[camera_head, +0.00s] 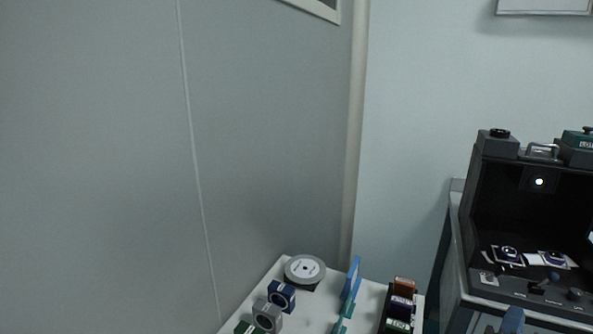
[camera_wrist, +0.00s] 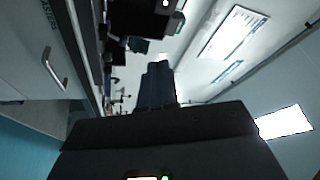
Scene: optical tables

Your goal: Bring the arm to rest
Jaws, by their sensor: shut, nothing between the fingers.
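My gripper (camera_wrist: 158,66) shows in the wrist view as two dark blue fingers side by side, closed together with nothing between them. The fingers point away from the camera over a dark wrist body, into open air. The wrist view is tilted, with bright ceiling lights on the right and a cabinet front on the left. In the camera_head view the arm is mostly out of the picture; I cannot tell whether a small blue shape at the bottom right edge is part of it.
In the camera_head view, a white table (camera_head: 353,290) holds a grey disc (camera_head: 305,268), several small mounted optics and a dark rack (camera_head: 400,305). A black open-fronted box (camera_head: 485,205) stands at right. A cabinet handle (camera_wrist: 56,70) is left in the wrist view.

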